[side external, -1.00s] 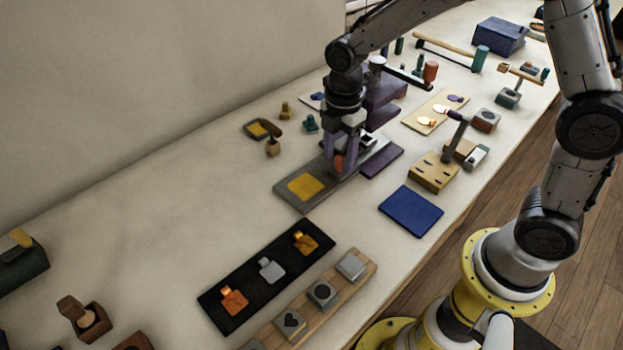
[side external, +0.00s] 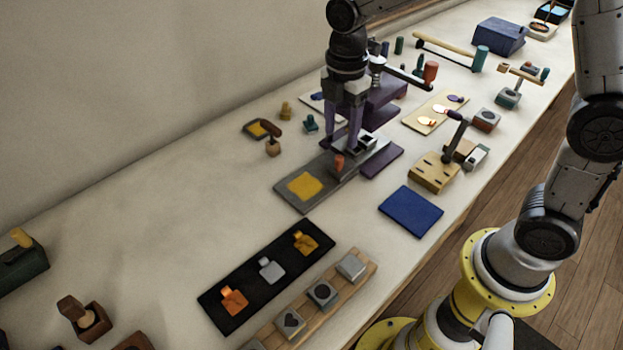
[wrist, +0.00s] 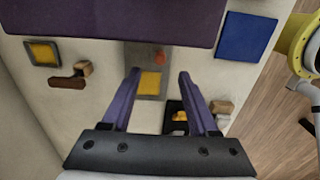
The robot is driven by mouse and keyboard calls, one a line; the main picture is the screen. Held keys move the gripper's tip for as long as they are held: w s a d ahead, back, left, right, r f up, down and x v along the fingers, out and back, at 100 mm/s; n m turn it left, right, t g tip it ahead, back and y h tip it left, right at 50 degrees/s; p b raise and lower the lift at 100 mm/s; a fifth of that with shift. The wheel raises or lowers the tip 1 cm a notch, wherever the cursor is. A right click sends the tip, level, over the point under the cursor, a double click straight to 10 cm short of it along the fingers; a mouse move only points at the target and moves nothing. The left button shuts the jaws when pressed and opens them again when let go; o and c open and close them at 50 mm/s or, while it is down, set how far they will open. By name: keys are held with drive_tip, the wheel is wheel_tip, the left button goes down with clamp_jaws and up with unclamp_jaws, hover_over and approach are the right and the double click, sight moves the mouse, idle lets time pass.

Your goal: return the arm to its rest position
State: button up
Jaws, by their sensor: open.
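My gripper (side external: 342,142) hangs over the grey base plate (side external: 291,199) of the press, with its two purple fingers pointing down. The fingers are apart and hold nothing. In the wrist view, my gripper (wrist: 159,75) shows an open gap between its fingers. A small orange-red knob (side external: 338,163) stands on the plate just below the fingertips, apart from them; it also shows in the wrist view (wrist: 159,57). A yellow square (side external: 305,185) lies on the plate's near end. The purple press body (side external: 378,98) is close behind my gripper.
A black mat (side external: 225,308) with three metal tags lies nearer, beside a wooden strip of stamp blocks (side external: 372,272). A blue pad (side external: 411,211) and a slotted wooden block (side external: 432,173) are to the right.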

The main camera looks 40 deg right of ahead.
drive_tip(key=shift+r, duration=0.2)
drive_tip(key=s+d+r+m+t, duration=0.35)
drive_tip(key=s+r, duration=0.45)
drive_tip(key=r, duration=0.3)
drive_tip(key=s+d+f+m+t, duration=0.1)
drive_tip(key=s+m, duration=0.5)
drive_tip(key=m, duration=0.1)
drive_tip(key=s+d+f+m+t, duration=0.1)
drive_tip(key=s+f+m, duration=0.1)
drive_tip(key=s+m, duration=0.5)
drive_tip(key=shift+d+f, duration=0.15)
drive_tip(key=shift+d, duration=0.15)
drive_tip(key=shift+m, duration=0.25)
